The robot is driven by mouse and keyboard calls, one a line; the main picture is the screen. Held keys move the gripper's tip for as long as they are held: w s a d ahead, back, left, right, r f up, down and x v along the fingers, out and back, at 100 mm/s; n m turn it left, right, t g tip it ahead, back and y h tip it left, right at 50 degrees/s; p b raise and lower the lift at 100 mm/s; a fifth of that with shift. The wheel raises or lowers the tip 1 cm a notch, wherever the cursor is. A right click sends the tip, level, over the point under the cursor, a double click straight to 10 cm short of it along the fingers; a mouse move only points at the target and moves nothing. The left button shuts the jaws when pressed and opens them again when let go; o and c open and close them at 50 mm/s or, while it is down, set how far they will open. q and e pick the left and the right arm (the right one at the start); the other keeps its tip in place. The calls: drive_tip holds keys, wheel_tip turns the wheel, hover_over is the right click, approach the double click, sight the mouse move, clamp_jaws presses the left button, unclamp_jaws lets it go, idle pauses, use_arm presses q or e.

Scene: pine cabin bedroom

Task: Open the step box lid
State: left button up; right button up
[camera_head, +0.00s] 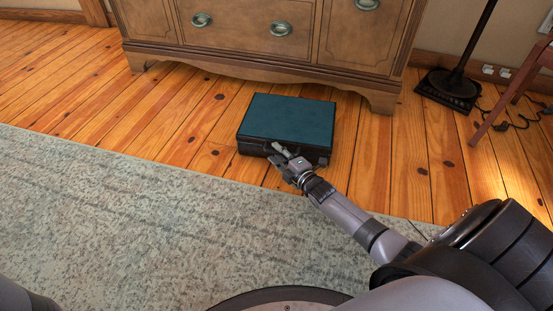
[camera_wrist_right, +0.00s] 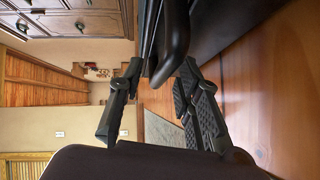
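The step box (camera_head: 288,118) is a dark case with a teal top. It lies on the wood floor in front of the dresser, and its lid looks shut. My right gripper (camera_head: 281,153) is at the front side of the box, near the lid's front edge. In the right wrist view my right gripper (camera_wrist_right: 163,70) has its two fingers apart. A dark rounded handle-like part of the box (camera_wrist_right: 174,40) reaches down between the fingertips. I cannot tell whether either finger touches it. My left gripper is not in view.
A wooden dresser (camera_head: 270,45) stands close behind the box. A grey-green rug (camera_head: 150,220) covers the floor in front. A black lamp base (camera_head: 450,84) and a wooden chair leg (camera_head: 505,95) are at the right. Bare floor lies left of the box.

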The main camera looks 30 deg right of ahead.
drive_tip(key=shift+w, duration=0.55)
drive_tip(key=shift+c, duration=0.5)
clamp_jaws()
